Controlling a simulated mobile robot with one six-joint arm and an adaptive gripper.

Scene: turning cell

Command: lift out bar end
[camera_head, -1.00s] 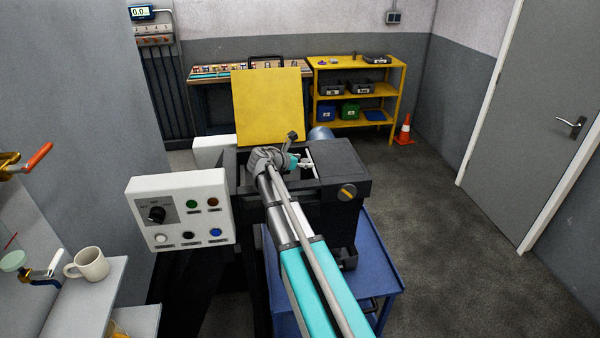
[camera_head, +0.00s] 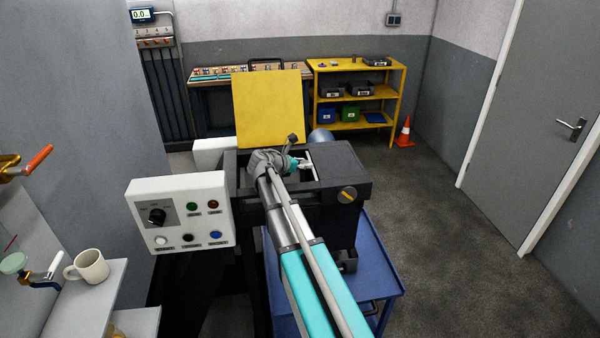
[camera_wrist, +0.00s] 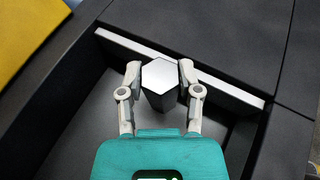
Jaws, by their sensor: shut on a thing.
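The bar end (camera_wrist: 160,78) is a short hexagonal metal piece with a bright top face, seen in the wrist view. My gripper (camera_wrist: 159,80) is shut on it, one finger on each side. The bar end stands roughly upright between the fingertips, over the dark recess of the machine (camera_wrist: 85,115). I cannot tell whether its lower end touches anything. In the head view my gripper (camera_head: 304,163) is small, at the opening of the dark machine (camera_head: 345,165), and the bar end cannot be made out there.
A raised yellow cover (camera_head: 268,108) stands behind the opening. A white control panel (camera_head: 178,212) is at the left of the machine. A pale strip (camera_wrist: 125,41) and dark walls edge the recess. A blue cart (camera_head: 375,265) is below, with open floor at the right.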

